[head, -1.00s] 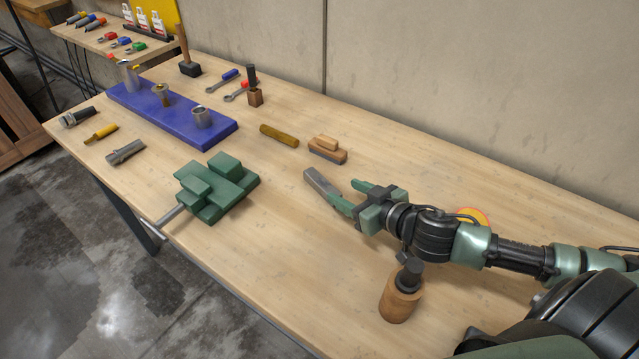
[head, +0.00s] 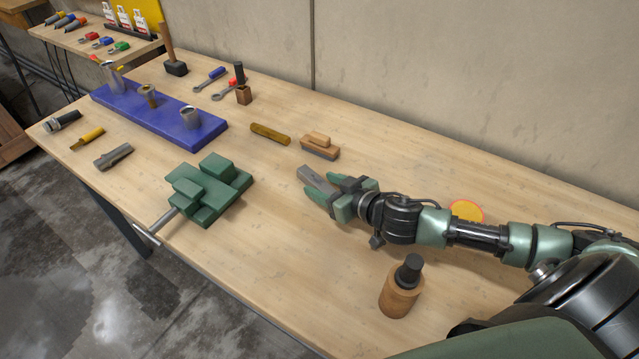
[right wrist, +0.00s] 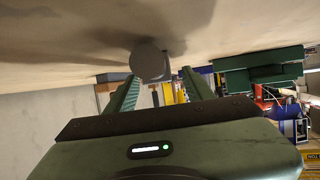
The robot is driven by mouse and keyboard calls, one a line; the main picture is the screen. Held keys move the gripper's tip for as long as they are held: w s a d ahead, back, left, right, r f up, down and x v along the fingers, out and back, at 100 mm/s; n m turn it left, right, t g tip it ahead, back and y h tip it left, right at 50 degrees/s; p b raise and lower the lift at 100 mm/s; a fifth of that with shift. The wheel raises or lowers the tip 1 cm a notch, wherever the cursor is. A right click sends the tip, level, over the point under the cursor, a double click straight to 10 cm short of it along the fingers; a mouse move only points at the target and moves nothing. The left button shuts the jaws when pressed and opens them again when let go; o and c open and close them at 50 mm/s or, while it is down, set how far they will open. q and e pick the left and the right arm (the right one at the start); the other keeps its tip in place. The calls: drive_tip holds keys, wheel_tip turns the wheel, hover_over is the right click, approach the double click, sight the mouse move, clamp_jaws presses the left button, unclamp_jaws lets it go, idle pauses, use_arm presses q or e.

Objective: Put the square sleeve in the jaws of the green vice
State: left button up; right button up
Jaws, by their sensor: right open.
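A grey elongated piece, which looks like the square sleeve (head: 313,179), lies on the workbench in the head view. My right gripper (head: 341,188) is open at its near end, with the fingers on either side of that end. Whether they touch it cannot be told. In the right wrist view the grey end of the sleeve (right wrist: 150,62) shows between the open fingers (right wrist: 158,88). The green vice (head: 208,190) stands left of the gripper near the bench's front edge, and also shows in the right wrist view (right wrist: 262,68). My left gripper is not in view.
A wooden brush (head: 320,147) and a brownish bar (head: 270,133) lie behind the sleeve. A wooden cylinder with a black top (head: 400,290) stands in front of my right arm. A blue rack (head: 160,125) is at left. Bench between vice and sleeve is clear.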

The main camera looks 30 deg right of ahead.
drive_tip(key=shift+x, duration=1.05)
clamp_jaws()
idle(0.5)
drive_tip(key=shift+r, duration=0.1)
